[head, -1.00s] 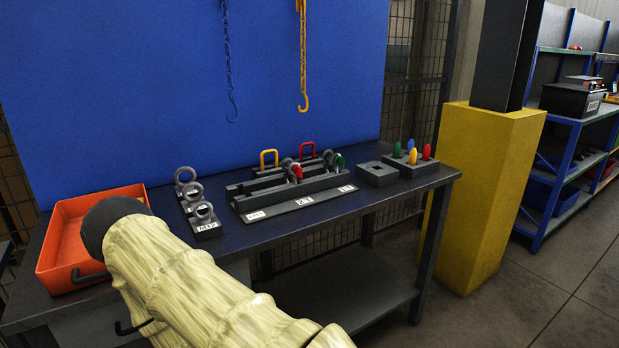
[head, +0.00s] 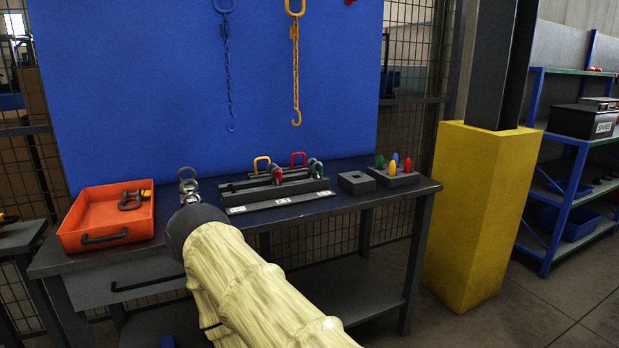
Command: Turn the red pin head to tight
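A small red pin head (head: 277,176) shows at a grey shackle in the dark slotted fixture (head: 240,196) on the workbench. A green pin head (head: 318,170) shows at another grey shackle to its right. How far the red pin head is turned is too small to tell. My arm, in a pale sleeve with a dark rounded end, reaches in from the bottom, in front of the bench and left of the fixture. My gripper does not show.
An orange tray (head: 84,240) holding a shackle is at the bench's left end. Eye bolts (head: 188,178) stand behind my arm's end. A square block (head: 356,182) and a block of coloured pegs (head: 392,179) sit right. Chains hang behind; a yellow column (head: 478,215) stands right.

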